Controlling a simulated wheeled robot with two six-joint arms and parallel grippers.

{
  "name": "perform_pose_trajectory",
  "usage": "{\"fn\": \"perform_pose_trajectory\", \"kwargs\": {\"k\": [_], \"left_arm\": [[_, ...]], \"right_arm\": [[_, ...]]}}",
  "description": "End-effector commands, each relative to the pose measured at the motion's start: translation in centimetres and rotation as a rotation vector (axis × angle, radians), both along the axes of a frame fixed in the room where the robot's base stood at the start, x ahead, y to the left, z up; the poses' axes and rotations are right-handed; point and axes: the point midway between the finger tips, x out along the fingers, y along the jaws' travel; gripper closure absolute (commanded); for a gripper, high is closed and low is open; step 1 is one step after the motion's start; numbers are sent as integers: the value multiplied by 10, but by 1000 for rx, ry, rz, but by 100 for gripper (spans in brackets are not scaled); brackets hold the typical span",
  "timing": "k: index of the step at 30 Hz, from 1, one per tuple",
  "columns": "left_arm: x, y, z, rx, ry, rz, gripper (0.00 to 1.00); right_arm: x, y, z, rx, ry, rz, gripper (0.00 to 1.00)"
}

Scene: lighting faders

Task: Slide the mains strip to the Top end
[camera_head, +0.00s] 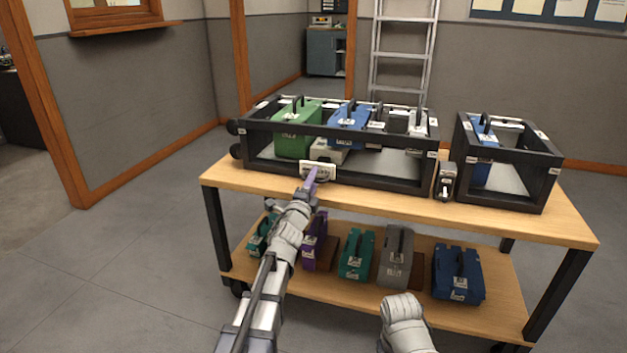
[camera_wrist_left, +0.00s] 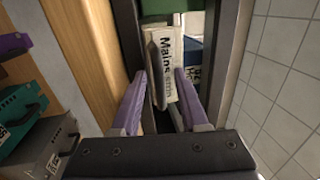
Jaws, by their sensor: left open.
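My left gripper (camera_head: 309,182) has purple fingers and is right at the label. In the left wrist view its fingers (camera_wrist_left: 160,95) are apart, with the dark piece and the label's lower end between them. No end marking is readable. My right arm shows at the bottom, its gripper out of view.
The large black frame (camera_head: 385,178) holds green and blue cases on a wooden cart (camera_head: 480,218). A smaller black frame (camera_head: 515,195) stands to its right, with a small dark unit (camera_head: 445,181) between them. Several cases line the lower shelf (camera_head: 325,285). Open floor lies left.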

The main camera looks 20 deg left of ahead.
Motion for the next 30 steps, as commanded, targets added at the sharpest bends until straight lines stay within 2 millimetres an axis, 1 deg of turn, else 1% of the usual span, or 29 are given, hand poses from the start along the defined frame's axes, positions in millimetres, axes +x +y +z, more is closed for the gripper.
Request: {"fn": "perform_pose_trajectory", "kwargs": {"k": [4, 5, 16, 30], "left_arm": [[-1, 0, 0, 0, 0, 0, 56], [-1, 0, 0, 0, 0, 0, 58], [-1, 0, 0, 0, 0, 1, 100], [-1, 0, 0, 0, 1, 1, 100]], "right_arm": [[0, 0, 0, 0, 0, 0, 48], [0, 0, 0, 0, 0, 0, 48], [0, 0, 0, 0, 0, 0, 48], [0, 0, 0, 0, 0, 0, 48]]}}
